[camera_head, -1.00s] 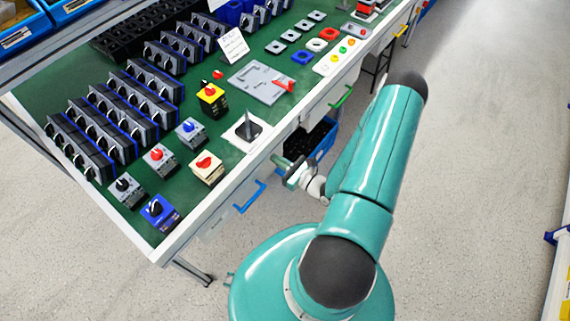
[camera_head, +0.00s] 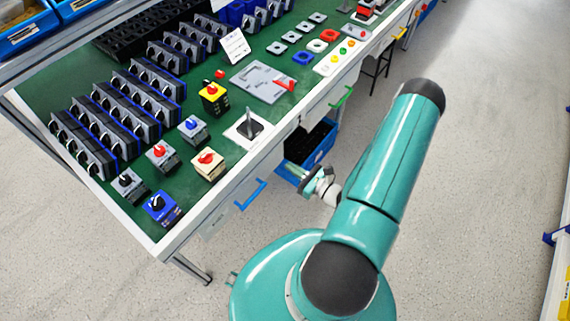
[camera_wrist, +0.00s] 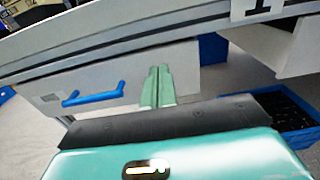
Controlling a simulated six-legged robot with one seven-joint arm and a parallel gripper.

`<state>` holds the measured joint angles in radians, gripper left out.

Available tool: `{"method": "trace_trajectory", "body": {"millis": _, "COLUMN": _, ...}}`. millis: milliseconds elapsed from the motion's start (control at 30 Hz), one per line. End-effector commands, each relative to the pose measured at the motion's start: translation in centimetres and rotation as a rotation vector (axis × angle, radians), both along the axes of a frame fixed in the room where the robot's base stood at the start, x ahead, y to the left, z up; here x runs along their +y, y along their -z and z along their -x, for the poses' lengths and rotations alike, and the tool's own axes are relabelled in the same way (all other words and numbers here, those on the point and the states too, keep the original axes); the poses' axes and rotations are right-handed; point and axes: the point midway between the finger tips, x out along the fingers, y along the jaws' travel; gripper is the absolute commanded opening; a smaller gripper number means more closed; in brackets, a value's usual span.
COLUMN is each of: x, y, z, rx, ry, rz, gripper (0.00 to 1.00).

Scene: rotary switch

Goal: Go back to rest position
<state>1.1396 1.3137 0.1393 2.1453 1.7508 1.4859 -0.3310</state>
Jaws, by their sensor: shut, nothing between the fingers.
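My gripper (camera_head: 297,170) is at the end of my teal arm, in front of the workbench and below the level of its top. In the wrist view its two greenish fingers (camera_wrist: 158,87) lie together with nothing between them. They point toward the bench's drawer front (camera_wrist: 115,85), which has a blue handle (camera_wrist: 94,94). In the head view several rotary switches stand on the green bench top (camera_head: 140,216), among them a blue one (camera_head: 162,209), a cream one with a red knob (camera_head: 208,164) and a yellow-and-black one (camera_head: 214,97).
A blue bin (camera_head: 318,150) with dark contents sits under the bench, close to my gripper. The bench's white front edge (camera_head: 215,190) and blue drawer handle (camera_head: 251,194) are nearby. Open speckled floor (camera_head: 480,190) lies to the right of my arm.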

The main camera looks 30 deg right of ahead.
Motion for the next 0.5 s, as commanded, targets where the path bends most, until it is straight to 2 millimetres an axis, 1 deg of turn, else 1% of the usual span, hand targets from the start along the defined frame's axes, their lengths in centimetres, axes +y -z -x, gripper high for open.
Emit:
{"method": "trace_trajectory", "body": {"millis": 100, "x": -1.0, "y": 0.0, "z": 2.2, "rx": 0.002, "ry": 0.004, "rz": 0.001, "gripper": 0.0}}
{"method": "trace_trajectory", "body": {"millis": 300, "x": -2.1, "y": 0.0, "z": 5.4, "rx": 0.001, "ry": 0.0, "rz": 0.0, "gripper": 0.0}}
{"method": "trace_trajectory", "body": {"millis": 400, "x": -2.5, "y": 0.0, "z": 6.4, "rx": 0.001, "ry": 0.0, "rz": 0.0, "gripper": 0.0}}
{"method": "trace_trajectory", "body": {"millis": 500, "x": -2.6, "y": 0.0, "z": 6.9, "rx": -0.001, "ry": 0.0, "rz": 0.0, "gripper": 0.0}}
